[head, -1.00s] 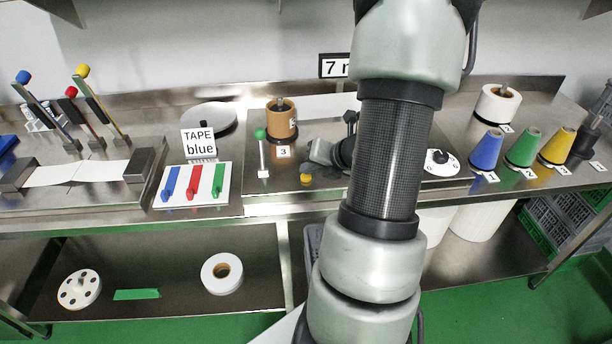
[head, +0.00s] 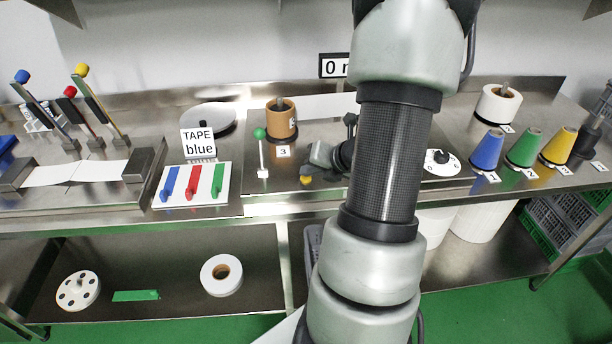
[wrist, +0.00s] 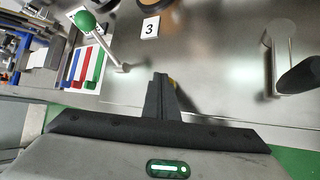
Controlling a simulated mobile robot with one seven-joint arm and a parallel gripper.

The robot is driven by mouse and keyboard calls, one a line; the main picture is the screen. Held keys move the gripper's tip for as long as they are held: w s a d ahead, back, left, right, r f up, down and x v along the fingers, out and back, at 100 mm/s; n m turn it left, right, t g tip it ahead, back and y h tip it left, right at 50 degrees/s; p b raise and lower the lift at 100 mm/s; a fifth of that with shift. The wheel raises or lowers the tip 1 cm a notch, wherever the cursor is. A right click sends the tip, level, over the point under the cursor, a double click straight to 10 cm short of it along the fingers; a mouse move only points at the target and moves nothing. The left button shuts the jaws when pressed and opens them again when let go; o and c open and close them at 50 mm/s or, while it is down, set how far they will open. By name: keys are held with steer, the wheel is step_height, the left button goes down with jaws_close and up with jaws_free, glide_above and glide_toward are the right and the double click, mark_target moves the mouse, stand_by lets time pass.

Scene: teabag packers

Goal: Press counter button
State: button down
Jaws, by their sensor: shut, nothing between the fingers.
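A counter display (head: 333,67) on the back wall reads "0" and the start of a letter; my arm hides the rest.
A green-knobbed lever (head: 261,150) stands left of my gripper, near a brown roll (head: 281,120) and label 3. Further left are the "TAPE blue" sign (head: 198,142) and a board with coloured bars (head: 227,186). Coloured cones (head: 486,150) stand at the right.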

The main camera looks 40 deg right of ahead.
mark_target(309, 180)
steer(key=shift+r+p, duration=0.85)
steer(key=shift+r, duration=0.05)
steer(key=shift+r, duration=0.15)
steer(key=shift+r+p, duration=2.25)
steer(key=shift+r, duration=0.1)
